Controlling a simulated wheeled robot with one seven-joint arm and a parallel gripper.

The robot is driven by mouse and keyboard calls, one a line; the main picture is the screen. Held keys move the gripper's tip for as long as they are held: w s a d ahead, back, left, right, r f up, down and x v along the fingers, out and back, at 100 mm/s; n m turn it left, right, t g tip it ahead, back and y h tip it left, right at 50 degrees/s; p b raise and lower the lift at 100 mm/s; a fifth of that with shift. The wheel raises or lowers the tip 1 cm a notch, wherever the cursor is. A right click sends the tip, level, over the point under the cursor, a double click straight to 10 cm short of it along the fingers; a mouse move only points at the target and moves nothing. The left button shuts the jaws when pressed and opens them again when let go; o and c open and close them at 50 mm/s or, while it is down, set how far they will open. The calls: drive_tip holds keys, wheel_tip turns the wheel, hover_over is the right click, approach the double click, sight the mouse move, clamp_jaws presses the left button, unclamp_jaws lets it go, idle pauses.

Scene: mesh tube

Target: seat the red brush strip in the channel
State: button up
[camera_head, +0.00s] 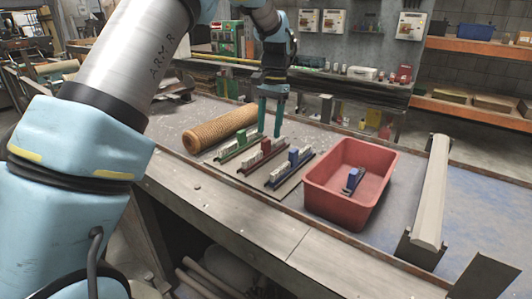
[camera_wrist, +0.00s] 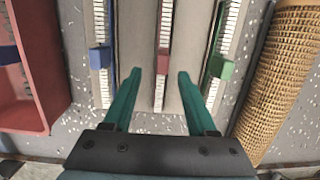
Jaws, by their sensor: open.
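The red brush strip (camera_head: 262,155) lies on a grey board between the green and blue strips, with white bristles along it. In the wrist view its red block (camera_wrist: 163,61) shows between and beyond my fingertips. My gripper (camera_head: 270,134) is open and empty, fingers pointing down, above the strips. In the wrist view its two teal fingers (camera_wrist: 160,74) stand apart, one on each side of the red strip's line. A long pale beam (camera_head: 434,190) with dark end brackets lies at the right; I cannot tell whether it holds the channel.
A green strip (camera_head: 238,145) and a blue strip (camera_head: 290,170) flank the red one. A woven mesh tube (camera_head: 220,128) lies behind left. A red bin (camera_head: 335,208) with a small blue piece (camera_head: 352,180) stands between the strips and the beam. The bench's front edge is near.

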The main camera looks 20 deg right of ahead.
sight(266, 140)
drive_tip(key=shift+s+a+f+p, duration=0.15)
drive_tip(key=shift+f+p, duration=0.25)
drive_tip(key=shift+f, duration=0.45)
drive_tip(key=shift+w+a+f+p, duration=0.1)
drive_tip(key=shift+a+f+p, duration=0.25)
drive_tip(key=shift+f, duration=0.5)
drive_tip(key=shift+s+a+f+p, duration=0.15)
drive_tip(key=shift+f+p, duration=0.25)
drive_tip(key=shift+f, duration=0.45)
clamp_jaws()
